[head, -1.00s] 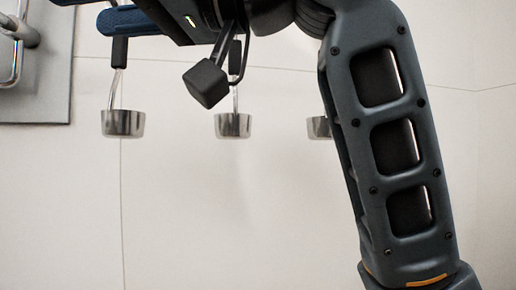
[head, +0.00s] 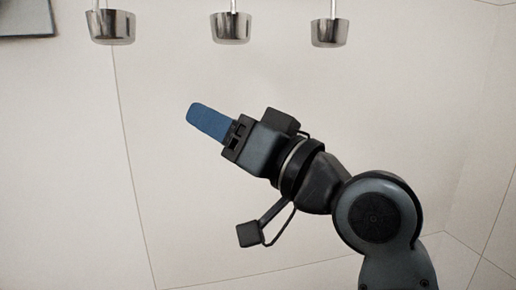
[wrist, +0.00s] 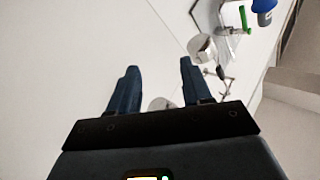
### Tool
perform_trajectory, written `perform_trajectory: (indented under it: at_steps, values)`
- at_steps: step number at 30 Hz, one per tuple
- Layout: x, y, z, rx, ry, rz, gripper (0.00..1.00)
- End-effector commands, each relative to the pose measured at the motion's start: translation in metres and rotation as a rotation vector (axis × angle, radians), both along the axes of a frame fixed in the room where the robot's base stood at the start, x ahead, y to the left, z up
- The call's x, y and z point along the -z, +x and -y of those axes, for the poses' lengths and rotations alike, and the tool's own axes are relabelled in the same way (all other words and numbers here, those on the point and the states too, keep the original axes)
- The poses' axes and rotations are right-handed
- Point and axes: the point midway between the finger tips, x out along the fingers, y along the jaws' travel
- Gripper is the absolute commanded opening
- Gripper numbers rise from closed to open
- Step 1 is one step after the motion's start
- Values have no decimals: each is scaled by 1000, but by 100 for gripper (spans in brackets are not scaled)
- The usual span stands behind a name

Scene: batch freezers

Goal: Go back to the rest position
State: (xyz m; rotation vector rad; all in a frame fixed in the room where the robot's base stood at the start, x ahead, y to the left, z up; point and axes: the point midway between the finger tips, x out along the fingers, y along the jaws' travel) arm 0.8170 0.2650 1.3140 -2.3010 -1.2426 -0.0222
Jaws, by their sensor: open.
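My gripper (head: 208,121) is in the middle of the head view, with its blue fingers pointing up and left. In the wrist view, the two blue fingers of my gripper (wrist: 160,78) stand apart with nothing held between them. My arm bends down to the lower right of the head view. The gripper is apart from the wall and from the hanging ladles.
Three metal ladles hang along the top of the head view: a left one (head: 111,27), a middle one (head: 231,27) and a right one (head: 329,33). A grey panel (head: 25,18) is at the upper left. The wrist view shows a white container (wrist: 201,47) and a green item (wrist: 244,19).

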Motion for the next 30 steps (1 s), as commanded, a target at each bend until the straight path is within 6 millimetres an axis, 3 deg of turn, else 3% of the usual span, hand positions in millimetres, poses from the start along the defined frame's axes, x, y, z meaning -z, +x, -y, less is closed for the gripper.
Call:
perform_trajectory:
  at_steps: [1,8,14,21,30]
  values:
    - [25,0,10,41,13,-31,49]
    - [117,-13,58,238,37,-121,49]
    - [191,-45,101,409,13,-184,49]
    - [264,-106,151,594,-67,-243,49]
    - [322,-205,206,777,-237,-284,49]
